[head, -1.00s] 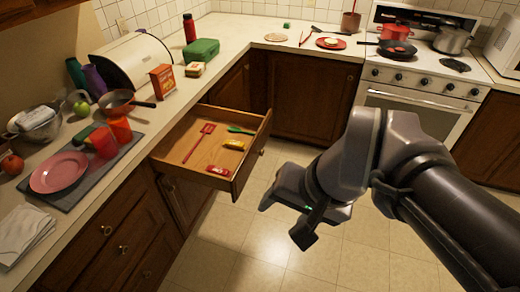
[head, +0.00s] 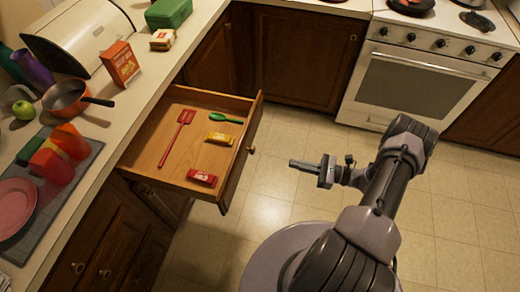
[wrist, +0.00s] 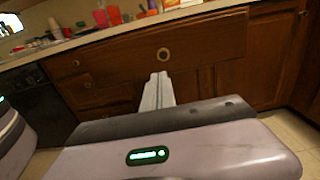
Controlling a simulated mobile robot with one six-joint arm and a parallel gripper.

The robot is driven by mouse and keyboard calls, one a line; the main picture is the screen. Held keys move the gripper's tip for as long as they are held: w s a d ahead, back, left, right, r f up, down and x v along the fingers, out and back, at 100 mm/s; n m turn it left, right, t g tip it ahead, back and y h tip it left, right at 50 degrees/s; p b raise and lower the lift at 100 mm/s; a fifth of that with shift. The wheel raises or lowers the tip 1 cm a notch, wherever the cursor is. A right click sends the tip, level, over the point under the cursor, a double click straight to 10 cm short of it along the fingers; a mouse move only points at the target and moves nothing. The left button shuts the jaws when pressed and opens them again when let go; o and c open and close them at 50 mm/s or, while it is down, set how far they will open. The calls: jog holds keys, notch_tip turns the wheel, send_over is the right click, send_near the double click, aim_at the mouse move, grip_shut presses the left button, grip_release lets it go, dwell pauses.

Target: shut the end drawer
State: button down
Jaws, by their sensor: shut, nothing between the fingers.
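The end drawer (head: 150,157) is pulled well out from under the counter. Its wooden front (head: 237,165) has a round knob (head: 251,150) on its outer face. Inside lie a red spatula (head: 178,137), a green spoon (head: 225,119), a yellow packet (head: 219,138) and a red packet (head: 202,178). My gripper (head: 292,163) is shut and empty, pointing left at the drawer front with a gap between them. In the wrist view, the closed fingers (wrist: 158,86) point at the drawer front (wrist: 205,50), a little below its ring-shaped knob (wrist: 163,55).
The counter (head: 125,130) above the drawer holds a pan (head: 65,97), an orange box (head: 120,63) and red cups (head: 70,140). The oven (head: 415,85) stands at the back right. The tiled floor (head: 285,140) before the drawer is clear.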

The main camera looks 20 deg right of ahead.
jog(key=b+x, duration=0.1)
jog(key=x, duration=1.1)
jog(key=shift+a+b, duration=0.25)
jog(key=shift+b, duration=0.1)
jog(key=shift+w+a, duration=0.1)
